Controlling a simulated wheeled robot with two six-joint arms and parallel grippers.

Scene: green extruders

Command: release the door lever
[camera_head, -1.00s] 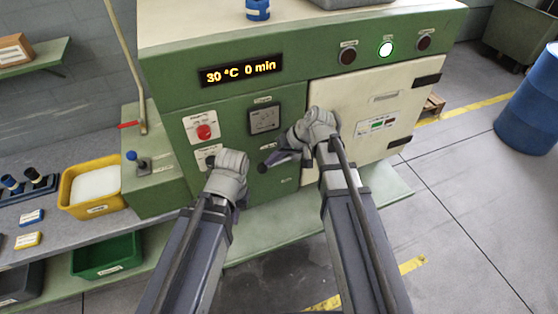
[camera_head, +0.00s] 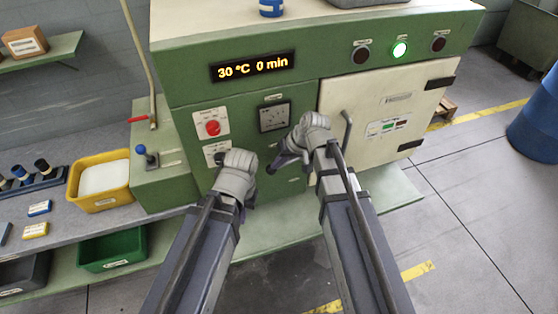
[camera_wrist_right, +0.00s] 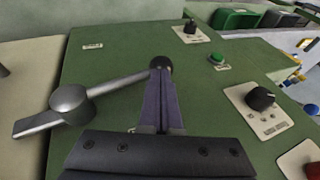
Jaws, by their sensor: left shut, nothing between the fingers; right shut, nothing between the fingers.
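The door lever shows in the right wrist view as a silver hub with a metal arm (camera_wrist_right: 118,82) rising to the right, a black ball knob at its end and a short stub on the other side. My right gripper (camera_wrist_right: 160,80) is shut and empty, its fingertips right at the ball knob; I cannot tell whether they touch it. In the head view my right gripper (camera_head: 272,170) is at the green panel left of the cream door (camera_head: 390,95) and hides most of the lever. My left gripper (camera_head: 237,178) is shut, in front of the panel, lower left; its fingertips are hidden.
A red button (camera_head: 213,128) is above my left gripper. A yellow bin (camera_head: 125,193) and a green bin (camera_head: 112,250) stand at left.

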